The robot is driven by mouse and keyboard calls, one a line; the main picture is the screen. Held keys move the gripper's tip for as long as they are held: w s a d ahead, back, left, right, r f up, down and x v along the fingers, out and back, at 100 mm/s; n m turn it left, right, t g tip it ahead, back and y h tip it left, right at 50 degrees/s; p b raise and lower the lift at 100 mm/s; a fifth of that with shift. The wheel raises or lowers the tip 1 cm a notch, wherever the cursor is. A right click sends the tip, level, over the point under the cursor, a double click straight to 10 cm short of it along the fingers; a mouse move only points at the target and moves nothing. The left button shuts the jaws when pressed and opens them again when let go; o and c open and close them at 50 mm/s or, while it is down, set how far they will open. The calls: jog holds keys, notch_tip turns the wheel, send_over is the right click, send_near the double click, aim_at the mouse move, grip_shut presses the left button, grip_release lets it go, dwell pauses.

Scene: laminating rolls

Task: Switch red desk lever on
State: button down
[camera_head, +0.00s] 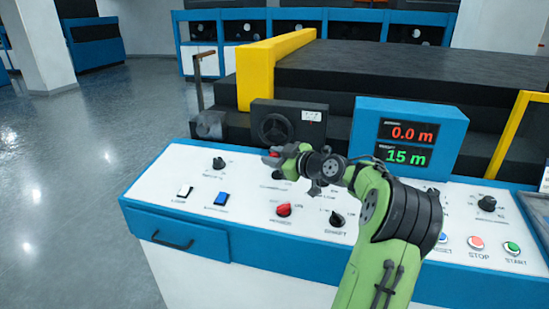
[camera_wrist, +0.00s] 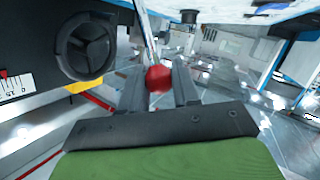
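The red desk lever has a red ball knob (camera_wrist: 158,78) on a thin metal rod. In the wrist view the knob lies between the fingertips of my gripper (camera_wrist: 160,84), with a finger close on either side. I cannot tell whether the fingers press on it. In the head view my gripper (camera_head: 284,156) is over the white desk panel, its tip at the red knob (camera_head: 268,155). The lever's rod and base are mostly hidden there by my gripper and arm.
A red rotary knob (camera_head: 284,210) and black knobs (camera_head: 337,219) sit on the panel near my arm. A blue display box (camera_head: 410,134) stands behind at right, reading 0.0 m and 15 m. A black box with a handwheel (camera_head: 276,128) stands behind the gripper.

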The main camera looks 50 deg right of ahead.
jog(key=c, duration=0.9)
grip_release()
jog(key=shift+a+r, duration=0.15)
jog(key=shift+a, duration=0.2)
jog(key=shift+d, duration=0.1)
jog(key=shift+s, duration=0.4)
jog(key=p+v, duration=0.1)
jog(key=v, duration=1.4)
jog(key=shift+p, duration=0.4)
jog(key=shift+d, duration=0.1)
